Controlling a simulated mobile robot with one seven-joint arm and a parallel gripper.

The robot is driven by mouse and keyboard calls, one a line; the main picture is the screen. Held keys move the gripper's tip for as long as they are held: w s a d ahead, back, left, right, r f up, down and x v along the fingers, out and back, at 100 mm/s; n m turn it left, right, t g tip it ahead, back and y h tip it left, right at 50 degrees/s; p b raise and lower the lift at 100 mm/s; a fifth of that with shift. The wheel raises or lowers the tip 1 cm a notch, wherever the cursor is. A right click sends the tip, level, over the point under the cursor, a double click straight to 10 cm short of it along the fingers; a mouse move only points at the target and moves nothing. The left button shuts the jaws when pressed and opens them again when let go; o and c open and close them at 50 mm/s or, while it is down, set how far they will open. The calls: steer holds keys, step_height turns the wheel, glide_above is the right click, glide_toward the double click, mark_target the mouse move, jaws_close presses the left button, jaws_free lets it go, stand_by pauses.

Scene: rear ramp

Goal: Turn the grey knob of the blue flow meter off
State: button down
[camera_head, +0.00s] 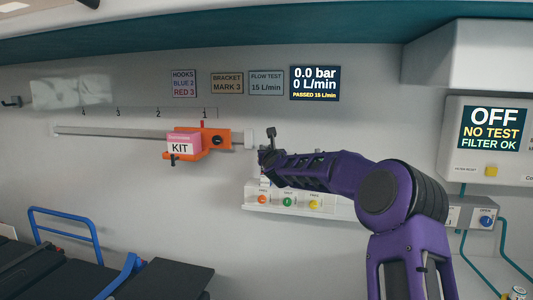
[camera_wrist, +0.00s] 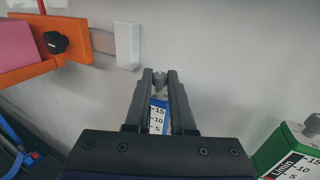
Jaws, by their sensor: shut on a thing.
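The blue flow meter (camera_wrist: 158,116) shows in the wrist view between my gripper's fingers, with a white scale marked 15, 10 and 5. Its grey knob (camera_wrist: 160,79) is on top, between the two fingertips. My gripper (camera_wrist: 160,76) is shut on the knob. In the head view my gripper (camera_head: 266,158) is at the wall, and my arm covers most of the flow meter. The wall display (camera_head: 315,83) reads 0.0 bar, 0 L/min, passed 15 L/min.
A green flow meter (camera_wrist: 290,155) stands to the right in the wrist view. An orange bracket (camera_head: 216,141) with a pink kit box (camera_head: 183,143) sits on the rail to the left. A white outlet panel (camera_head: 275,208) is below my gripper.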

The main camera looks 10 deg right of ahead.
steer(key=y+b, duration=0.1)
steer(key=n+y+b, duration=0.1)
steer(key=b, duration=0.1)
steer(key=shift+d+f, duration=0.35)
steer(key=shift+d+r+n+y+b, duration=0.1)
steer(key=shift+r+n+y+b, duration=0.1)
steer(key=shift+n+y+b, duration=0.7)
steer(key=y, duration=0.1)
steer(key=n+g+y+p, duration=0.1)
steer(key=shift+r+y, duration=0.25)
steer(key=shift+y, duration=0.05)
steer(key=n+y+p, duration=0.1)
steer(key=n+g+y+p, duration=0.1)
steer(key=p, duration=0.1)
steer(key=shift+w+d+r+g+y, duration=0.1)
steer(key=shift+r+g+y, duration=0.1)
steer(key=shift+g+y, duration=0.15)
steer(key=shift+n+g+y+p, duration=0.35)
steer(key=shift+n+y+p, duration=0.4)
steer(key=shift+p, duration=0.5)
steer(key=n+g+y+p, duration=0.1)
steer(key=p, duration=0.2)
steer(key=shift+w, duration=0.1)
steer(key=shift+f, duration=0.1)
steer(key=shift+f+n+g+y+p, duration=0.2)
steer(key=shift+n+g+y+p, duration=0.1)
steer(key=shift+y+p, duration=0.3)
